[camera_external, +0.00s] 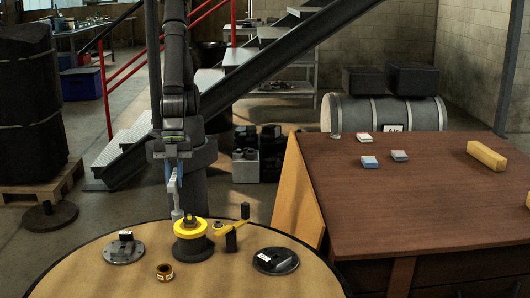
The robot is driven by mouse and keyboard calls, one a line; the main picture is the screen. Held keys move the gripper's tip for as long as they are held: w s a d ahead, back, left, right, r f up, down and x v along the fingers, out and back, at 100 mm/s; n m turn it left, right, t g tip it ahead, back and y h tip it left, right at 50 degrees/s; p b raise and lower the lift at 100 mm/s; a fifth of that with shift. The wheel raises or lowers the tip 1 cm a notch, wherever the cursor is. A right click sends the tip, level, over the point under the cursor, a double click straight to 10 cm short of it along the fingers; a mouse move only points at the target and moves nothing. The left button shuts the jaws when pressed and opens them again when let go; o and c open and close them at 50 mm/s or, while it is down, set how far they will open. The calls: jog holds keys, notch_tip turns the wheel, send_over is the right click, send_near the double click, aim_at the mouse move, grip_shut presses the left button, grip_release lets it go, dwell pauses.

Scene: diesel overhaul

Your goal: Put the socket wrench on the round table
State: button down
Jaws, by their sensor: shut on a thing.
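The round table (215,280) fills the lower foreground, with a light brown top and a dark rim. My gripper (173,181) hangs above the far part of this table, pointing down. It is shut on a slim light-grey tool, which appears to be the socket wrench (177,203). The wrench hangs roughly upright, its lower end close behind a yellow-and-black part (193,240). I cannot tell whether its lower end touches the table or that part. The upper end of the wrench is partly hidden by the gripper.
The round table also bears a grey disc part (124,250), a small yellow ring (164,271), a yellow-and-black tool (232,234) and a dark disc part (275,261). A brown table (430,215) with small boxes stands at right. The round table's front middle is clear.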

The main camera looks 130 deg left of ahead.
aim_at(176, 199)
jog(key=shift+f, duration=1.25)
jog(key=c, duration=1.3)
grip_release()
jog(key=shift+v, duration=6)
jog(key=shift+f, duration=0.1)
jog(key=shift+x, duration=5.9)
